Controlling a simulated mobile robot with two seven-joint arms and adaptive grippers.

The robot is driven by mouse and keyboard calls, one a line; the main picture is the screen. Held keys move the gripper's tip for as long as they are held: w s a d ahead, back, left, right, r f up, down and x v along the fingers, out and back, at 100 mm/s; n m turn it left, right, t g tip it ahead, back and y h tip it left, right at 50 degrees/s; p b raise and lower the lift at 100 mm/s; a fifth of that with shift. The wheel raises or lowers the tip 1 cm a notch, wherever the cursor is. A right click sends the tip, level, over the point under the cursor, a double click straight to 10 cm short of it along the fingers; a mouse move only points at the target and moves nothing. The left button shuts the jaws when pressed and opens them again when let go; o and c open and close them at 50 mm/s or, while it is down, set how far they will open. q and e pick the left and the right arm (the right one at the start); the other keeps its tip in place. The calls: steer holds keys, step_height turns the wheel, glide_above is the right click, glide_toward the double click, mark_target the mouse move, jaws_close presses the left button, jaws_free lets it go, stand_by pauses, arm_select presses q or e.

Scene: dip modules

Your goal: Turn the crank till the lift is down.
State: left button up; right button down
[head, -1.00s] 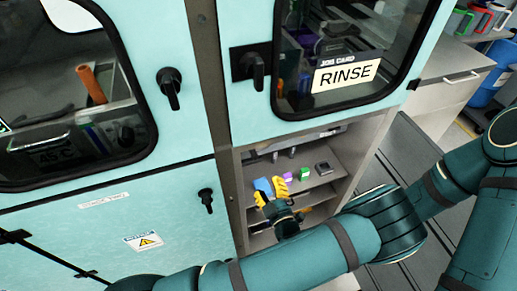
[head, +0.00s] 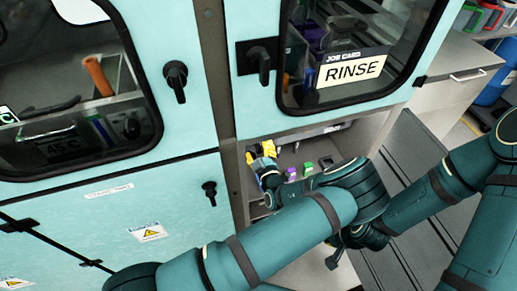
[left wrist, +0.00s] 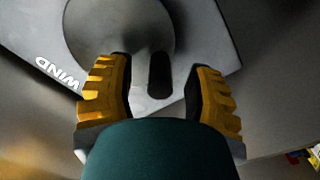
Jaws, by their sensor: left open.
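The crank shows in the left wrist view as a round grey disc (left wrist: 120,28) with a dark upright knob (left wrist: 159,76), on a light plate (left wrist: 205,40) marked WIND. My left gripper (left wrist: 160,90) has its yellow fingers open, one on each side of the knob, with gaps between. In the head view my left gripper (head: 262,150) is high in the open lower bay of the cabinet, and the crank is hidden there. I cannot make out the lift. The fingers of my right gripper do not show.
In the bay, a purple block (head: 291,173), a green block (head: 308,168) and a dark grey block (head: 325,162) lie right of my gripper. The bay's side post (head: 233,180) is close on the left. Windowed doors with black handles (head: 175,80) are above.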

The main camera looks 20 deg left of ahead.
arm_select(q)
jaws_close()
stand_by(0.4)
